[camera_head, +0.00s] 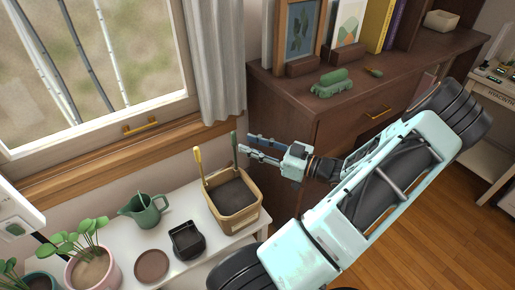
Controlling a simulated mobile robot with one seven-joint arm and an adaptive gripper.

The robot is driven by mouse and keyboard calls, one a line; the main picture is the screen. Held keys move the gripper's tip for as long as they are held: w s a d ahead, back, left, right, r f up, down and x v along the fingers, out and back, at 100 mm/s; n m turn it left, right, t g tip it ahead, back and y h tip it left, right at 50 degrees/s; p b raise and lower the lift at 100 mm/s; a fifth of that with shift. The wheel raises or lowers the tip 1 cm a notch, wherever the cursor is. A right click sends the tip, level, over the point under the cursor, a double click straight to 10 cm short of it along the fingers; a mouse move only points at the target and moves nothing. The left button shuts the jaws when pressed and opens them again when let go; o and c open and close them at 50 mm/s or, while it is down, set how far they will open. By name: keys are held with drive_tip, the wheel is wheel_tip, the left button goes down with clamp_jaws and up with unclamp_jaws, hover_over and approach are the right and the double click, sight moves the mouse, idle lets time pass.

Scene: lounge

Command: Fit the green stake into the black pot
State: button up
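The green stake (235,149) stands nearly upright at the back of a tan square planter (238,222) filled with dark soil. Its lower end is hidden in the planter. The small black pot (187,240) stands on the white table in front of and left of the planter, and looks empty. My gripper (246,144) reaches in from the right above the planter's back right side. Its two fingers are apart, with a gap between them, and point left toward the green stake. The fingertips are close to the stake; I cannot tell whether they touch it.
A yellow stake (200,166) stands in the planter's left corner. A green watering can (144,210), a brown saucer (152,265) and a pink potted plant (91,270) stand left on the white table (213,253). A dark wooden dresser (362,112) is behind my arm.

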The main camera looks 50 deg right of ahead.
sight(234, 145)
drive_tip(key=shift+x, duration=3.25)
drive_tip(key=shift+c, duration=0.3)
clamp_jaws()
